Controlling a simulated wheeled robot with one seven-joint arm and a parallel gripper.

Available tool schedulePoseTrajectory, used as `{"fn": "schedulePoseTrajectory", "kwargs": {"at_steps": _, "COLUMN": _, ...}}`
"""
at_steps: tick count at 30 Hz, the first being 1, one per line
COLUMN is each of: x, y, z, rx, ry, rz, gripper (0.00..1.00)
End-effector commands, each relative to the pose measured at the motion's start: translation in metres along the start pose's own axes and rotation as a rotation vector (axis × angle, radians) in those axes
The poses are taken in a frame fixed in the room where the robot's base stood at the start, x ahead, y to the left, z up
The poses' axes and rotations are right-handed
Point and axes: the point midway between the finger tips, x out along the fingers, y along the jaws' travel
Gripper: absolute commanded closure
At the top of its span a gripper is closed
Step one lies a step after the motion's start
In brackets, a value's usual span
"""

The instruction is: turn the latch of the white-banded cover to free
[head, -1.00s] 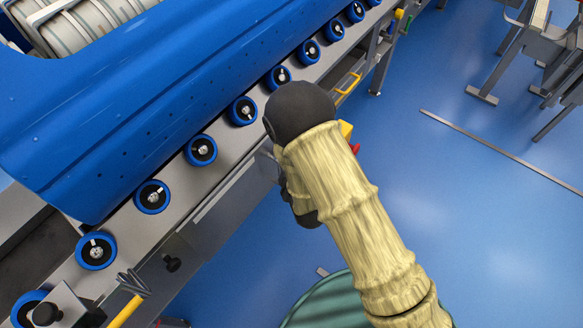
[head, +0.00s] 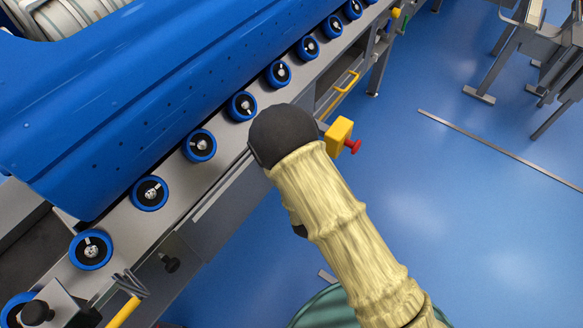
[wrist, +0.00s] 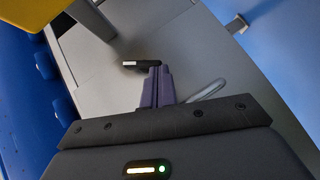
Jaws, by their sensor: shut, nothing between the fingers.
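In the wrist view, my gripper (wrist: 156,72) is shut, its two dark fingers together and empty. A small black latch piece with a white band (wrist: 131,63) lies across the fingertips, mostly to their left. I cannot tell whether the fingers touch it. It sits on a flat grey panel (wrist: 110,85), which looks like the cover. A pale rounded grey handle or slot (wrist: 207,90) lies just right of the fingers. In the head view, my arm hides the gripper, the latch and the cover.
A conveyor side with blue rollers (head: 201,146) runs diagonally beside my arm, under a big blue tub (head: 120,110). A yellow box with a red button (head: 338,136) sticks out close to my arm. A green round thing (head: 325,308) is below.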

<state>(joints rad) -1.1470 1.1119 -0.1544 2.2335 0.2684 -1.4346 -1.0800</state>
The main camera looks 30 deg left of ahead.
Motion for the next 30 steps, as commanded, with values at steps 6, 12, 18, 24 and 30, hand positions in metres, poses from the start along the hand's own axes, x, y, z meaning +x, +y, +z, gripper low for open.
{"fn": "schedulePoseTrajectory", "kwargs": {"at_steps": 6, "x": 0.0043, "y": -0.0029, "z": -0.0029, "rx": -0.038, "ry": 0.014, "rz": 0.037, "gripper": 1.00}}
{"fn": "schedulePoseTrajectory", "kwargs": {"at_steps": 12, "x": 0.0066, "y": -0.0038, "z": -0.0030, "rx": -0.071, "ry": 0.017, "rz": 0.069, "gripper": 1.00}}
{"fn": "schedulePoseTrajectory", "kwargs": {"at_steps": 18, "x": 0.0084, "y": -0.0047, "z": -0.0034, "rx": -0.101, "ry": 0.021, "rz": 0.099, "gripper": 1.00}}
{"fn": "schedulePoseTrajectory", "kwargs": {"at_steps": 24, "x": 0.0095, "y": -0.0056, "z": -0.0032, "rx": -0.126, "ry": 0.023, "rz": 0.124, "gripper": 1.00}}
{"fn": "schedulePoseTrajectory", "kwargs": {"at_steps": 30, "x": 0.0104, "y": -0.0059, "z": -0.0026, "rx": -0.124, "ry": 0.023, "rz": 0.123, "gripper": 1.00}}
